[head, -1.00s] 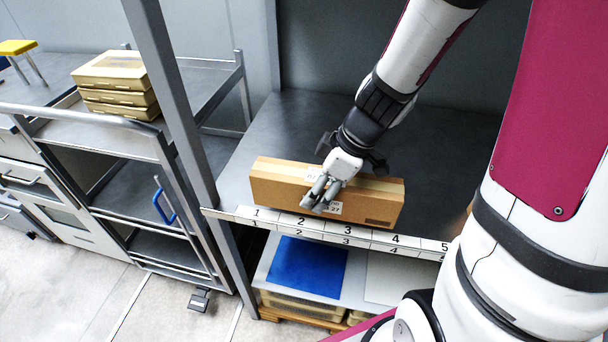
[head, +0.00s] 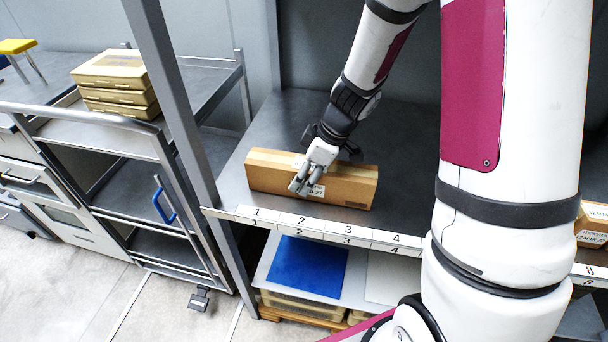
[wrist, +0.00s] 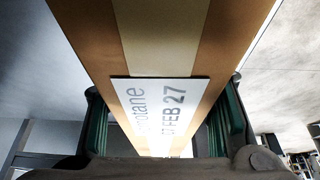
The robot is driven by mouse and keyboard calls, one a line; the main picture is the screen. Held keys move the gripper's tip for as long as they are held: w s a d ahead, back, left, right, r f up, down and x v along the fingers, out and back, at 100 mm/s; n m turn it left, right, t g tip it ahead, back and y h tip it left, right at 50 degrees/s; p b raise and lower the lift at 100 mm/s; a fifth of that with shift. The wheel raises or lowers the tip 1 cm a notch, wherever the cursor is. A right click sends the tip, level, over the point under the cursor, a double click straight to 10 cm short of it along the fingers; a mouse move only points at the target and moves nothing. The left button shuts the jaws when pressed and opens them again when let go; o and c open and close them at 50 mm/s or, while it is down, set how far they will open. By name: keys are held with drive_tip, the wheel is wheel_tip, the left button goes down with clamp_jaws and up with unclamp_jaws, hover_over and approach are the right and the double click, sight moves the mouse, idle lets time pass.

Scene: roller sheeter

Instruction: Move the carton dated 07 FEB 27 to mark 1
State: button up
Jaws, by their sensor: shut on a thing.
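A long brown carton (head: 345,186) stands on the grey shelf, behind the numbered strip, its left end near mark 1 (head: 259,213). Its right end reaches about between marks 3 and 4. In the wrist view the carton (wrist: 85,30) fills the middle, and its white label (wrist: 162,105) reads "07 FEB 27", with the start of that line partly washed out. My gripper (head: 307,182) is shut on the carton near its middle, fingers over the label side. In the wrist view green finger pads sit on both sides of it.
A grey post (head: 175,100) rises just left of the carton. Another carton (head: 592,222) shows at the far right, partly behind my arm. The numbered strip (head: 325,229) runs along the shelf's front edge. A trolley with stacked boxes (head: 118,70) stands left.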

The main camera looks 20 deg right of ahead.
idle(0.3)
drive_tip(key=o, duration=1.6)
drive_tip(key=shift+s+r, duration=0.1)
drive_tip(key=shift+r, duration=0.1)
drive_tip(key=v, duration=1.1)
drive_tip(key=shift+s+d+r+p, duration=0.15)
drive_tip(key=shift+r+p, duration=0.2)
drive_tip(key=s+a+r+m+h, duration=0.1)
drive_tip(key=s+r+m, duration=0.2)
drive_tip(key=s, duration=0.4)
drive_tip(key=s+a+r+m+t+h, duration=0.1)
drive_tip(key=s+r+m, duration=0.3)
drive_tip(key=s, duration=0.3)
drive_tip(key=s+a+r+m+h, duration=0.1)
drive_tip(key=s+r+m, duration=0.3)
drive_tip(key=s, duration=0.3)
drive_tip(key=shift+s+a+r+t+h, duration=0.15)
drive_tip(key=shift+r+t+h, duration=0.15)
drive_tip(key=shift+r+t, duration=0.1)
